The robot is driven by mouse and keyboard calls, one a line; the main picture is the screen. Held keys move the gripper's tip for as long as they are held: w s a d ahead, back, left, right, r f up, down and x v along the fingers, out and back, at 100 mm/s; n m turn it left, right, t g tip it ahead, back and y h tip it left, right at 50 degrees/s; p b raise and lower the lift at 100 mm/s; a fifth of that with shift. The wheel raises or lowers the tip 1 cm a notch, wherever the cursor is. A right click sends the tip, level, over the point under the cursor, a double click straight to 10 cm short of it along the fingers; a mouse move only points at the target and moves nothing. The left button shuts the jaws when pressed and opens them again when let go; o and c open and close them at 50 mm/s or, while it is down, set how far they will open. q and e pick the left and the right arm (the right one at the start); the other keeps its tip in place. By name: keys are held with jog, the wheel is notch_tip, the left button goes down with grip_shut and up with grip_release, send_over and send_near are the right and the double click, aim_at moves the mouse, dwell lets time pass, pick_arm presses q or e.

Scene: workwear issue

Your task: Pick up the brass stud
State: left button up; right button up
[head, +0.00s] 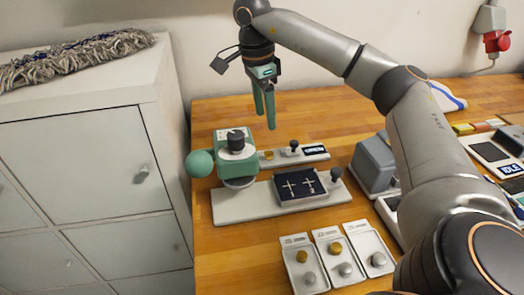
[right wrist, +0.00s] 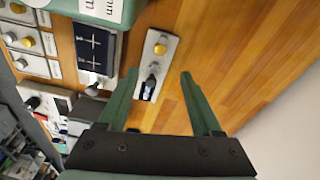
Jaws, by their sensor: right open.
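A small round brass stud (head: 269,155) sits at the left end of a narrow pale strip holder (head: 312,159) behind the green press; it also shows in the right wrist view (right wrist: 160,49). Two more brass-coloured round pieces lie in the front trays, in the left tray (head: 302,256) and the middle tray (head: 336,248). My right gripper (head: 264,119) hangs above the table behind the strip holder, fingers pointing down, open and empty. In the right wrist view, the strip holder shows between the open fingers (right wrist: 159,72), apart from them. My left gripper is not in view.
A green press (head: 237,160) with a round green knob (head: 199,163) stands on a pale base (head: 240,207) beside a dark pad with cross marks (head: 299,187). A grey box (head: 373,165) stands to the right. Wooden tabletop behind the strip is clear.

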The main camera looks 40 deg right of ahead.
send_over(269, 152)
jog(key=f, duration=0.4)
jog(key=shift+a+f, duration=0.35)
jog(key=shift+d+f, duration=0.15)
jog(key=shift+f, duration=2.9)
jog(key=shift+c, duration=0.2)
grip_shut()
